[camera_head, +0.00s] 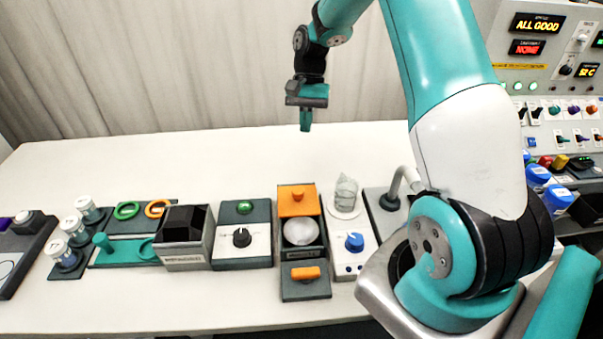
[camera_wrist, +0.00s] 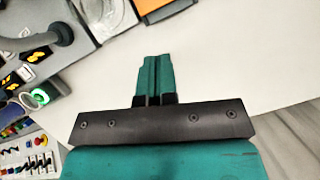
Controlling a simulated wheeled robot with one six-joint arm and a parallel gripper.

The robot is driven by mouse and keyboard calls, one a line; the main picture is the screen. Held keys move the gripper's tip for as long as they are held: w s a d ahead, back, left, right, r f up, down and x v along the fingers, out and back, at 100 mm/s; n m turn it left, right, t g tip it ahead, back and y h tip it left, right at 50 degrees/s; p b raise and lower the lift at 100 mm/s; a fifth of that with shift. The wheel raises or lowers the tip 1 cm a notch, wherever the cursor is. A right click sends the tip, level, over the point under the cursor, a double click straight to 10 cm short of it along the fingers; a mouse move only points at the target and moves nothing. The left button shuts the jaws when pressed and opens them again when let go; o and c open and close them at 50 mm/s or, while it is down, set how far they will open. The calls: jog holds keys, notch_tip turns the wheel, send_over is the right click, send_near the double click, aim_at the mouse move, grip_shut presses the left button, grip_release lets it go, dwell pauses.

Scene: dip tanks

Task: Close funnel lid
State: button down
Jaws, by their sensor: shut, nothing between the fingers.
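My gripper (camera_head: 305,126) hangs fingers-down above the back of the white table, its teal fingers together and empty. The fingers also show together in the wrist view (camera_wrist: 155,78), over bare table. No part is plainly marked as the funnel lid. A grey box (camera_head: 184,259) with a black faceted, funnel-like top (camera_head: 183,224) stands left of centre in the head view; I cannot tell whether that top is a lid. An orange plate with a knob (camera_head: 297,203) lies at the back of a dark unit, behind a white round piece (camera_head: 299,232). My gripper touches none of these.
A dial box (camera_head: 242,240), a blue-knob unit (camera_head: 353,253) with a glass vessel (camera_head: 345,193), and a sink with a curved tap (camera_head: 400,180) line the front. Jars (camera_head: 75,224) stand left. A control panel (camera_head: 560,90) is right. The table's back is clear.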

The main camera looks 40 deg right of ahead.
aim_at(298, 196)
jog(key=s+a+f+p, duration=0.1)
jog(key=f, duration=0.2)
jog(key=s+a+f+p, duration=0.1)
jog(key=s+a+f, duration=0.1)
jog(key=f, duration=0.1)
jog(key=s+a+f+p, duration=0.1)
jog(key=a+f+p, duration=0.1)
jog(key=f, duration=0.1)
jog(key=shift+s, duration=0.25)
jog(key=shift+s+a+f, duration=0.2)
jog(key=shift+s+a, duration=0.05)
jog(key=shift+a, duration=0.05)
